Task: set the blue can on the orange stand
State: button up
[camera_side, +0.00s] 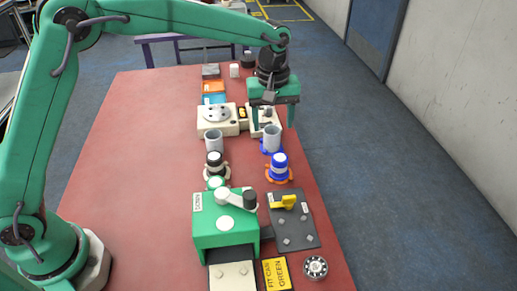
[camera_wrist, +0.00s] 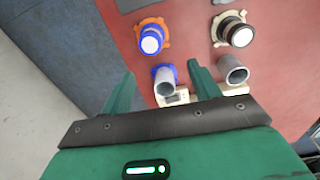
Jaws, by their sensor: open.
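The blue can (camera_side: 279,163) with a white top sits upright on the orange stand (camera_side: 270,179) near the table's right edge. In the wrist view the can (camera_wrist: 151,40) also shows within the ring of the orange stand (camera_wrist: 142,23). My gripper (camera_side: 273,116) is open and empty, behind the blue can as seen from the side camera and apart from it. In the wrist view a grey cup (camera_wrist: 164,82) on a blue stand lies between and beyond my open fingers (camera_wrist: 162,70).
A black can (camera_side: 214,160) on a cream stand is left of the blue can. Grey cups (camera_side: 213,142) (camera_side: 271,140) stand behind the cans. A green box (camera_side: 215,238) and a dark plate with a yellow handle (camera_side: 298,234) are in front. The table's left side is clear.

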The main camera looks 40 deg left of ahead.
jog(key=s+a+r+m+t, duration=0.3)
jog(key=s+a+r+m, duration=0.1)
jog(key=s+a+r, duration=0.75)
jog(key=s+a+f+m+t, duration=0.1)
jog(key=s+a+m, duration=0.1)
jog(key=s, duration=0.6)
jog(key=s+a+f+m+t, duration=0.1)
jog(key=s+a, duration=0.3)
jog(key=s, duration=0.4)
jog(key=shift+s+a+f+m, duration=0.2)
jog(key=shift+s+f+m, duration=0.1)
jog(key=shift+m, duration=0.4)
